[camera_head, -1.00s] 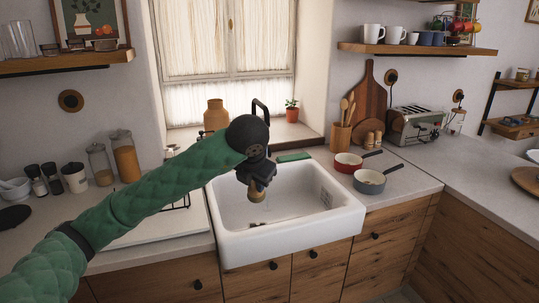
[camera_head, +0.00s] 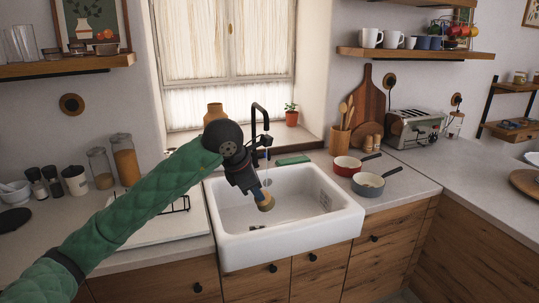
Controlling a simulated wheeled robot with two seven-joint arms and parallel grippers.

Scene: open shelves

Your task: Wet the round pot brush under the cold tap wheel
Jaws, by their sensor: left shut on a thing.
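My left gripper (camera_head: 256,190) reaches in from the left over the white sink (camera_head: 225,243) and is shut on the round pot brush (camera_head: 265,203). The brush hangs tilted over the basin, its tan bristle head pointing down and to the right. The black tap (camera_head: 256,113) arches behind the gripper. A dark fitting (camera_head: 266,141) shows at the tap, but I cannot tell whether it is the cold wheel. A thin bluish stream (camera_head: 267,166) comes down just behind the brush. I cannot tell whether it touches the bristles. My right gripper is not in view.
A green sponge or cloth (camera_head: 293,160) lies on the sink's back edge. A red pan (camera_head: 346,166) and a grey pan (camera_head: 368,185) stand on the counter to the right. Jars (camera_head: 124,160) stand at the left. The basin's right half is clear.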

